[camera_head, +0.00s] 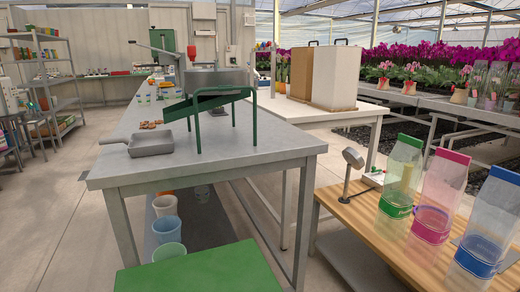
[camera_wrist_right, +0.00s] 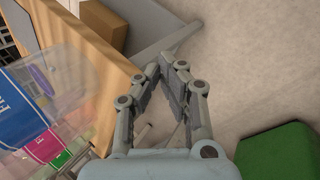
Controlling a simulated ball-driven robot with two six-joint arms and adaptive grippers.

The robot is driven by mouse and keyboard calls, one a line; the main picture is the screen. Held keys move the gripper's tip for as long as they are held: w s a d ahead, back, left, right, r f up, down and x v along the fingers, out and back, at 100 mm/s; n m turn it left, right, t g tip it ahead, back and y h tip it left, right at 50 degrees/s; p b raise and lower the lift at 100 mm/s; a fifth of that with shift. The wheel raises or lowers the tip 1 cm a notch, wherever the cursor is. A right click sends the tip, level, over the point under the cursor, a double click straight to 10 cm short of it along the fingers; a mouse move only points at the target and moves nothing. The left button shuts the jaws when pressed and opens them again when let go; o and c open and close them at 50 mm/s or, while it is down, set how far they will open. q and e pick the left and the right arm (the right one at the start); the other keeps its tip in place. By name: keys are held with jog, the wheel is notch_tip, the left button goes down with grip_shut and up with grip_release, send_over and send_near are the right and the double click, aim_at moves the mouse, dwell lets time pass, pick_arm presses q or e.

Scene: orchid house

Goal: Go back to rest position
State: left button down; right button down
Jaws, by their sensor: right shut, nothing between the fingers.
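My right gripper (camera_wrist_right: 167,68) shows in the right wrist view with its fingers drawn together and nothing between them. It points over the pale floor, and the edge of a wooden bench (camera_wrist_right: 112,88) is to its left in that view. No arm or gripper of mine shows in the head view. My left gripper is in neither view.
In the head view a grey table (camera_head: 255,148) carries a metal pan (camera_head: 151,143) and a green-legged stand (camera_head: 198,131). A wooden bench (camera_head: 345,212) at right holds clear sleeves with green (camera_head: 400,185), pink (camera_head: 437,195) and blue (camera_head: 484,235) bands. Floor (camera_head: 55,220) is open at left.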

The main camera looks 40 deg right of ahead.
jog(key=s+a+f+y, duration=0.1)
jog(key=a+f, duration=0.3)
jog(key=a, duration=0.9)
jog(key=s+a+f+m+y, duration=0.1)
jog(key=a+f, duration=0.3)
jog(key=a, duration=0.8)
jog(key=a+f+m+y, duration=0.1)
jog(key=a+f+y, duration=0.2)
jog(key=a, duration=1)
jog(key=shift+s+a+f, duration=0.35)
jog(key=shift+s+f, duration=0.05)
jog(key=shift+f, duration=0.35)
